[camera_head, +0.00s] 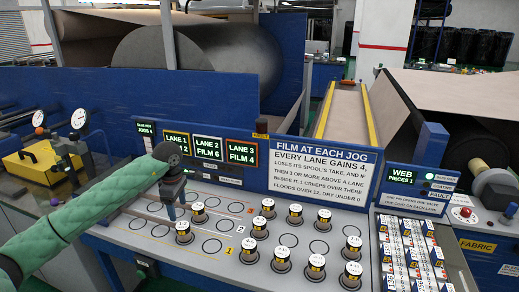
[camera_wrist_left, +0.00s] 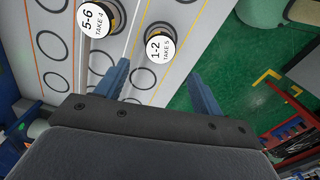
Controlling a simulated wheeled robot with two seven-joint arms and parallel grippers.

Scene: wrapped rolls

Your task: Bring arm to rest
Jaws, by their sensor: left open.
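My left arm comes in from the left in the head view, green with a dark wrist. Its left gripper (camera_head: 172,214) points down over the left part of the grey panel (camera_head: 215,262), close to two white-topped spools (camera_head: 183,232). In the left wrist view the blue fingers of the gripper (camera_wrist_left: 160,84) are spread with nothing between them. A spool labelled "1-2 TAKE 5" (camera_wrist_left: 160,46) stands just beyond the fingers. A spool labelled "5-6 TAKE 4" (camera_wrist_left: 98,19) stands to its left. My right gripper is not in view.
Several more spools (camera_head: 316,266) stand on the panel's ringed spots, with empty rings between. A rack of wrapped rolls (camera_head: 412,255) lies at the right. A blue wall with signs (camera_head: 320,172) rises behind. Gauges (camera_head: 79,118) and a yellow box (camera_head: 35,162) are at left.

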